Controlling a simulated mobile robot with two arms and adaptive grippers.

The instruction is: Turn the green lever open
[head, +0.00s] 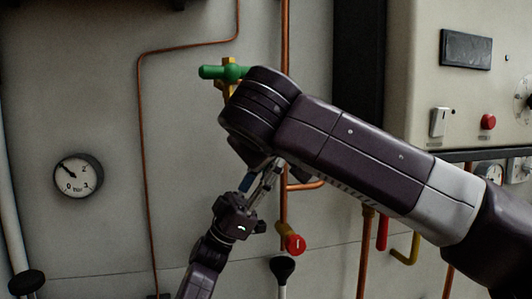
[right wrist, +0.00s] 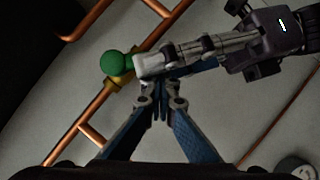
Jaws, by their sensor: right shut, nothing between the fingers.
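The green lever (head: 225,72) lies about level across a brass valve fitting (head: 229,89) on the wall, left of my right wrist. In the right wrist view its rounded green end (right wrist: 115,65) is in sight; the rest is partly hidden. My right gripper (right wrist: 161,105) is shut and empty, its blue fingers together just below and right of the lever in that view. My right arm hides it in the head view. My left gripper (head: 265,178) points up under my right wrist. In the right wrist view its grey fingers (right wrist: 150,65) overlap the lever area; contact and opening are unclear.
Copper pipes (head: 145,150) run along the grey wall. A pressure gauge (head: 78,175) is at left. A red knob (head: 294,244) and a black knob (head: 282,268) sit low in the middle. A control cabinet (head: 465,90) stands at right. My two arms crowd together below the lever.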

